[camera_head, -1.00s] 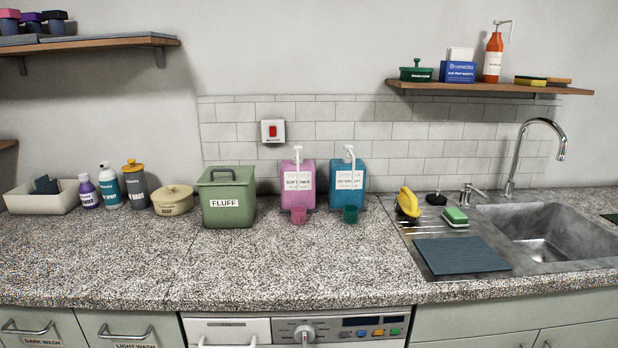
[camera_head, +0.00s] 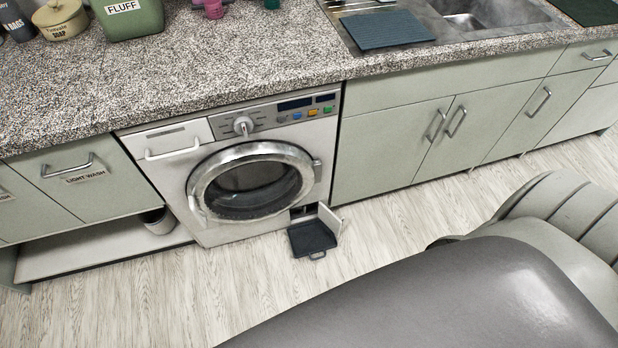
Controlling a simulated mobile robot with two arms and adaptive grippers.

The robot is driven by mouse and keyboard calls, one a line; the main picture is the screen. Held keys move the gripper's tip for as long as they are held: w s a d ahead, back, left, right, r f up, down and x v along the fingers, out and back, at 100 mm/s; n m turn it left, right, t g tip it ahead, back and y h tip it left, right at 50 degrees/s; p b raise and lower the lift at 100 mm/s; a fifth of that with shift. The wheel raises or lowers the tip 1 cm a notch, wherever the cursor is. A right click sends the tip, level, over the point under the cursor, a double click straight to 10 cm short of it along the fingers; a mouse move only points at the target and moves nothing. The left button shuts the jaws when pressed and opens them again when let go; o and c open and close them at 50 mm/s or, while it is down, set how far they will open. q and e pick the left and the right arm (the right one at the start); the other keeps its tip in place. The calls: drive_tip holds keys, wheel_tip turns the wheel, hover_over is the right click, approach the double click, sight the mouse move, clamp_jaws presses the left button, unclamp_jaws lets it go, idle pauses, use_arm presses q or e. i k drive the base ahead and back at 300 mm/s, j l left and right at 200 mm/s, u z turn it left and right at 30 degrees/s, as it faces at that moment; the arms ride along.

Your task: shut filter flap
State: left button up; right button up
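The filter flap (camera_head: 330,221) is a small white panel at the lower right corner of the washing machine (camera_head: 160,141). It stands open, swung out from the machine's front. Behind it the filter opening (camera_head: 304,210) shows dark. A dark tray with a small handle (camera_head: 311,238) lies on the floor in front of the opening, close beside the flap. The machine's round door (camera_head: 252,183) looks closed. Neither of my grippers is in view.
My own body fills the lower right. The counter (camera_head: 230,70) runs above the machine, with cabinets (camera_head: 450,125) to its right. A low shelf (camera_head: 100,250) with a small pot (camera_head: 158,220) is at left. The floor (camera_head: 260,290) before the machine is largely clear.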

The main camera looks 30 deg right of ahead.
sight(326, 214)
drive_tip(key=l+u, duration=0.25)
drive_tip(key=l, duration=0.2)
drive_tip(key=k+l+u, duration=0.25)
drive_tip(key=l, duration=0.15)
drive_tip(key=l+u, duration=0.2)
drive_tip(key=l, duration=0.25)
drive_tip(key=k+l+u, duration=0.25)
drive_tip(key=k+l, duration=0.15)
drive_tip(key=l, duration=0.25)
drive_tip(key=k+l, duration=0.2)
drive_tip(key=l, duration=0.2)
drive_tip(key=k+l+u, duration=0.1)
drive_tip(key=l, duration=0.3)
drive_tip(key=k+l, duration=0.25)
drive_tip(key=l, duration=0.15)
drive_tip(key=k+l, duration=0.15)
drive_tip(key=l, duration=0.25)
